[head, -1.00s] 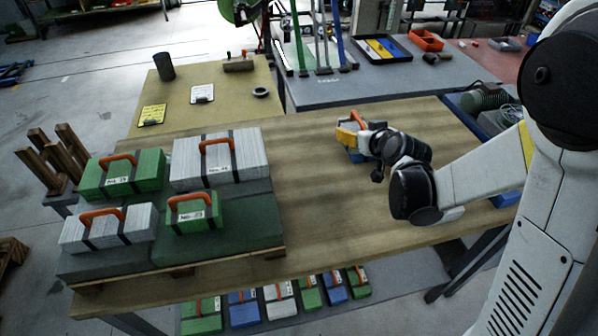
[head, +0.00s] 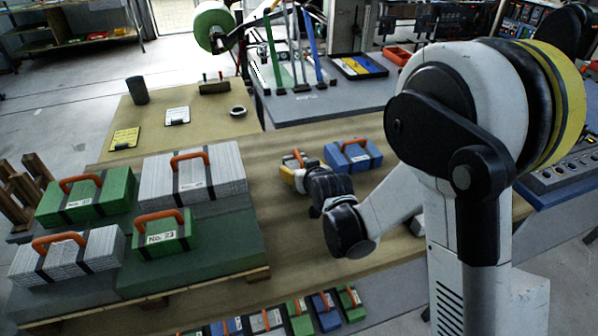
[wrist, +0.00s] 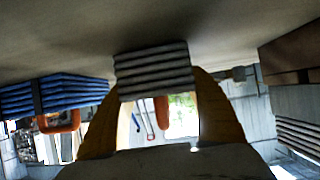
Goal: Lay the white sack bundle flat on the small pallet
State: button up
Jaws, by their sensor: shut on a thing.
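In the head view the bundle is mostly hidden behind my gripper. In the wrist view it sits between the yellow fingers, its layers level, close to the table surface; I cannot tell if it touches. A low wooden pallet (head: 205,289) with a dark green top stands at the left end of the table, left of my gripper. It bears a large white bundle (head: 222,176), a small white bundle (head: 92,246) and two green ones, (head: 108,200) and (head: 180,238).
A blue bundle (head: 356,158) with an orange handle lies on the wooden table (head: 325,222), just right of my gripper. Bare table separates my gripper from the pallet. Several bundles sit on a lower shelf in front. A tan side table (head: 210,128) stands behind.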

jog(key=o, duration=1.2)
